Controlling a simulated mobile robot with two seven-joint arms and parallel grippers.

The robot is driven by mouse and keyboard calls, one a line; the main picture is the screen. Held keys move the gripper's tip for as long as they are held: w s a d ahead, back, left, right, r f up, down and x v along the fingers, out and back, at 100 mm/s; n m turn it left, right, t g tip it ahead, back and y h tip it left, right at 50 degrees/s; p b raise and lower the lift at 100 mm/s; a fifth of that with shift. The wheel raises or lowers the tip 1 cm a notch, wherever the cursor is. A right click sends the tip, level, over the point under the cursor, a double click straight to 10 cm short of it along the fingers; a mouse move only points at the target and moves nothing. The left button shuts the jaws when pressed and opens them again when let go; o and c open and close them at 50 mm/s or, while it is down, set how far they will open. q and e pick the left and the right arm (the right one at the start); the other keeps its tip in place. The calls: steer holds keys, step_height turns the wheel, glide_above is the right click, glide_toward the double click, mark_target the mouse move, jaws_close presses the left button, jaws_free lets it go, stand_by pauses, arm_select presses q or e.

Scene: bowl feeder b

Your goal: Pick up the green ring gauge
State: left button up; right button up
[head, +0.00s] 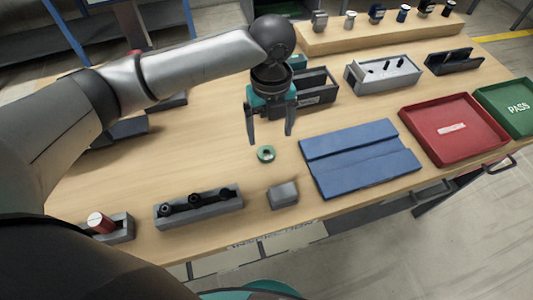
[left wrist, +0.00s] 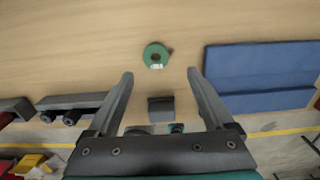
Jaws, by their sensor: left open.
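The green ring gauge (head: 266,154) lies flat on the wooden table in the head view, left of the blue mat. In the left wrist view the ring gauge (left wrist: 156,55) shows as a green disc with a dark centre and a small light label, beyond the fingertips and between their lines. My left gripper (head: 269,139) is open and empty. Its fingers point down above the table, close to the ring gauge and apart from it. Its fingertips also show in the left wrist view (left wrist: 160,74). My right gripper is not in view.
A blue folded mat (head: 360,158) lies right of the ring gauge. A grey block (head: 283,195) and a grey holder with black parts (head: 199,208) sit nearer the front edge. A red tray (head: 453,128) and green PASS tray (head: 507,107) are at right. Bare table lies left of the ring gauge.

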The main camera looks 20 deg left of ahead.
mark_target(266, 148)
arm_select(q)
steer(key=shift+a+f+b, duration=0.2)
steer(key=shift+f+b, duration=0.15)
steer(key=shift+f, duration=1.4)
steer(key=shift+a+f+b, duration=0.2)
steer(key=shift+f+b, duration=0.1)
steer(key=shift+f, duration=1.4)
steer(key=shift+c, duration=0.4)
jaws_close()
